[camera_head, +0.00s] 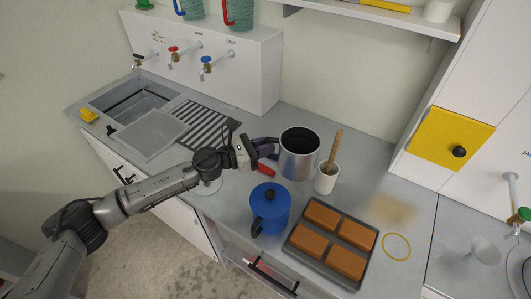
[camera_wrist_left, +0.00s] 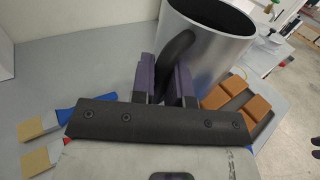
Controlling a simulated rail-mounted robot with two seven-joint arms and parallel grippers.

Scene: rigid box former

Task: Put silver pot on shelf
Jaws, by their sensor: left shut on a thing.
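The silver pot (camera_head: 298,158) is an open metal cylinder standing upright on the grey counter, left of the white mortar. Its dark inside shows from above. My left gripper (camera_head: 268,146) is at the pot's left side, shut on its black handle. In the left wrist view, the purple fingers of the gripper (camera_wrist_left: 167,85) sit on either side of the curved handle, and the pot (camera_wrist_left: 205,45) rises behind them. The shelf (camera_head: 375,14) is on the wall at the top right, with a white cup and a yellow object on it. My right gripper is not in view.
The white mortar with a wooden pestle (camera_head: 327,172) stands close to the pot's right. A blue pot (camera_head: 270,207) and a dark tray (camera_head: 333,243) with several orange bricks are in front. A red-handled tool (camera_head: 266,168) lies beside the pot. The yellow cabinet door (camera_head: 450,139) is at the right.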

